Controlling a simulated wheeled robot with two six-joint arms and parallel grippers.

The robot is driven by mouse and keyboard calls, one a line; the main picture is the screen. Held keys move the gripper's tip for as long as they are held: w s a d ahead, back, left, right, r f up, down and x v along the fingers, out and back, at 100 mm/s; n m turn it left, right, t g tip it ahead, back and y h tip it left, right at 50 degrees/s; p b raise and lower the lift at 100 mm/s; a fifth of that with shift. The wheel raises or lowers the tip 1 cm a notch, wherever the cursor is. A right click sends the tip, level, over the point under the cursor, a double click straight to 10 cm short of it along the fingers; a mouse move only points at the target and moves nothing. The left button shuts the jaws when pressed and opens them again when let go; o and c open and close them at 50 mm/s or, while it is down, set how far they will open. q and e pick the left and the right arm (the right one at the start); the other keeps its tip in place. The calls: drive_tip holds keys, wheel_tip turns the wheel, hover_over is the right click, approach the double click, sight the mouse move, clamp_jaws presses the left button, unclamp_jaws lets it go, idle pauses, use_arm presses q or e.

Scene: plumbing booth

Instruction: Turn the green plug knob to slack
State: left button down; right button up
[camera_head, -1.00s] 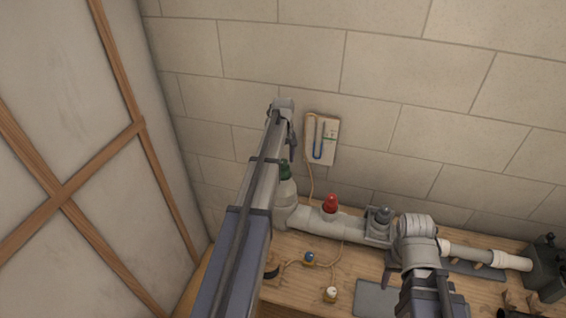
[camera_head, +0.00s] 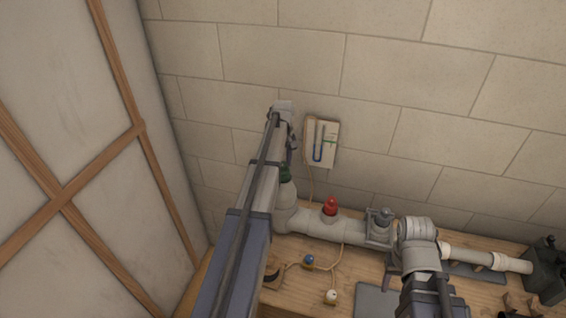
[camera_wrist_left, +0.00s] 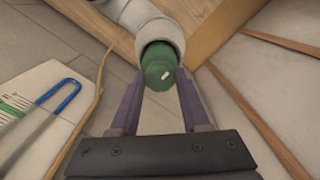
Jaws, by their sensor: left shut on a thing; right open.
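The green plug knob (camera_head: 285,173) stands on the pale grey pipe's left upright end, partly behind my left arm. In the left wrist view the knob (camera_wrist_left: 160,70) has a short white mark and sits between the two purple fingers. My left gripper (camera_wrist_left: 158,84) is shut on it. In the head view my left gripper (camera_head: 291,155) shows only in part beside the knob. My right gripper (camera_head: 390,270) hangs over the bench by the pipe, open; its own arm hides most of it.
A red knob (camera_head: 330,206) and a dark grey fitting (camera_head: 381,219) sit along the pipe. A board with a blue U-tube (camera_head: 321,144) hangs on the wall. Small blue (camera_head: 309,258) and white (camera_head: 331,296) knobs with thin tubing stand on the wooden bench.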

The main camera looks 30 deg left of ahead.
use_arm(q)
drive_tip(key=n, duration=0.8)
drive_tip(key=shift+n, duration=0.4)
drive_tip(key=n, duration=0.4)
drive_tip(key=shift+n, duration=2.5)
drive_tip(key=shift+c, duration=1.8)
unclamp_jaws()
